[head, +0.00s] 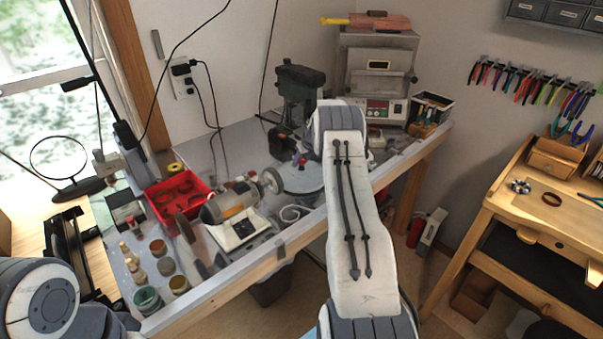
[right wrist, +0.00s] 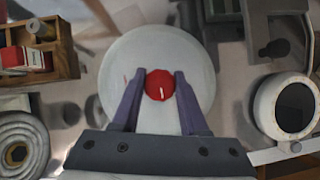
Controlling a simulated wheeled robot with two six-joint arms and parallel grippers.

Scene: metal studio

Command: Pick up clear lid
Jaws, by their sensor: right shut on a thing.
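The clear lid (right wrist: 190,62) is a round, pale, see-through disc with a red knob (right wrist: 160,85) in its middle. In the right wrist view my right gripper (right wrist: 160,76) has one finger on each side of the knob and is shut on it. In the head view the lid (head: 296,180) shows on the workbench, left of my right arm, with the red knob near its far edge. My right arm and wrist hide part of the lid and the fingers there. I cannot tell whether the lid is lifted. My left gripper is out of view.
The bench grinder (head: 234,204) stands close left of the lid, with a red bin (head: 178,196) beyond it. A dark drill press (head: 299,92) and a small kiln (head: 376,78) stand behind. Jars (head: 147,298) crowd the bench's left end.

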